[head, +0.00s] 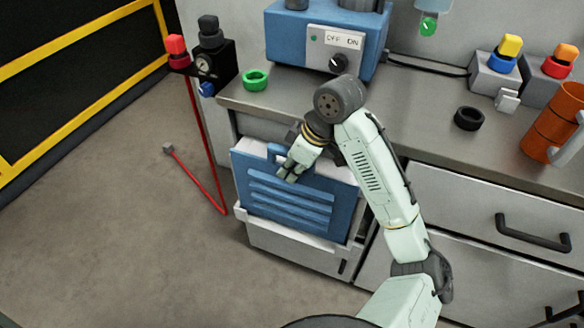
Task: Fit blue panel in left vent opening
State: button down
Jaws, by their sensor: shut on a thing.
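The blue panel (262,198) has several raised horizontal slats and a handle at its top edge. It stands upright, slightly tilted, at the front of the left end of the grey cabinet, above a light drawer front (290,245). My gripper (287,175) is at the panel's upper middle, shut on its handle. The vent opening behind the panel is largely hidden by the panel and my arm. I cannot tell whether the panel is seated in it or just in front of it.
A red hose (205,175) hangs to the floor at left. The floor (110,235) at left is otherwise clear.

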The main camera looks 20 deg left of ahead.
jog(key=shift+f, duration=0.15)
jog(key=shift+f, duration=0.15)
jog(key=shift+d+r, duration=0.15)
jog(key=shift+r, duration=0.25)
dwell(0.4)
jog(key=c, duration=1.7)
grip_release()
jog(key=shift+o, duration=0.2)
